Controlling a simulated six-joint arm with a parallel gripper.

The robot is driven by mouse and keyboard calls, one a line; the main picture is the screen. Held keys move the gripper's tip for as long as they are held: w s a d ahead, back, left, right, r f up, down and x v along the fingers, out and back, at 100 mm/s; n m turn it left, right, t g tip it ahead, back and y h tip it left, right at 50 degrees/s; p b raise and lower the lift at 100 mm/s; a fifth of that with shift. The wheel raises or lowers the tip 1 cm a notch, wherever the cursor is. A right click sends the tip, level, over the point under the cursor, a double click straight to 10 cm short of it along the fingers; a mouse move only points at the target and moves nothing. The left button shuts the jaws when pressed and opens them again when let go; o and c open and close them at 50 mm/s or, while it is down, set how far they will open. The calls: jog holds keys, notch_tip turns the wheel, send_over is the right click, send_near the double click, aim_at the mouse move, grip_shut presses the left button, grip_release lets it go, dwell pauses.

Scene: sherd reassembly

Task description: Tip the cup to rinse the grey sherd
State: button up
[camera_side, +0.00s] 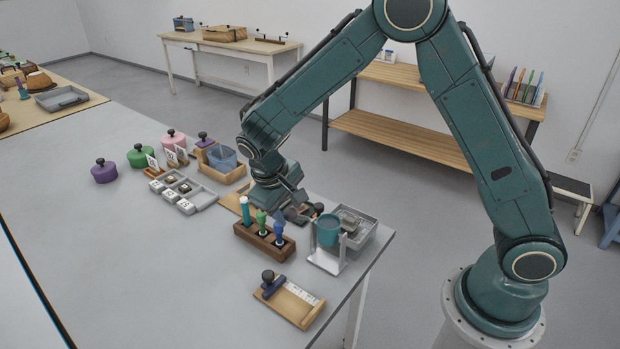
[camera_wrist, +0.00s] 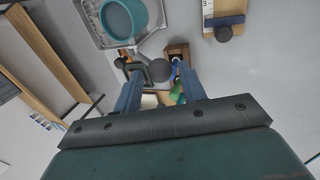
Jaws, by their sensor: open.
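The teal cup (camera_side: 328,232) hangs upright in a white stand (camera_side: 330,262) near the table's right edge. A dark round knob (camera_side: 319,208) is close beside it. A grey tray (camera_side: 371,236) stands just behind the cup. I cannot clearly pick out the grey sherd in either view. My gripper (camera_side: 299,208) is low over the table, left of the cup. In the wrist view my gripper (camera_wrist: 159,76) is open, its blue fingers apart, with the dark knob (camera_wrist: 160,70) between or just beyond the tips. The cup (camera_wrist: 124,18) is above it there, with the tray (camera_wrist: 93,22) around it.
A wooden rack (camera_side: 262,243) with several coloured tools stands close in front of my gripper. A wooden block with a scale (camera_side: 290,303) lies nearer the front edge. Lidded pots, small trays and a blue bin (camera_side: 222,158) stand to the left. The table's left front is clear.

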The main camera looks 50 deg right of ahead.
jog(key=shift+x, duration=1.3)
jog(key=shift+d+r+y, duration=0.4)
jog(key=shift+d+r, duration=0.05)
jog(key=shift+d, duration=0.2)
jog(key=shift+d+r+y, duration=0.4)
jog(key=shift+d+r, duration=0.1)
jog(key=shift+d, duration=0.15)
jog(key=shift+d+r+y, duration=0.2)
jog(key=shift+d+y, duration=0.15)
jog(key=shift+d, duration=0.3)
jog(key=shift+d+r+y, duration=0.25)
jog(key=shift+d+y, duration=0.1)
jog(key=shift+d, duration=0.3)
jog(key=d+r+y, duration=0.3)
jog(key=d+r, duration=0.1)
jog(key=d, duration=0.2)
jog(key=shift+d, duration=0.35)
jog(key=shift+r, duration=0.2)
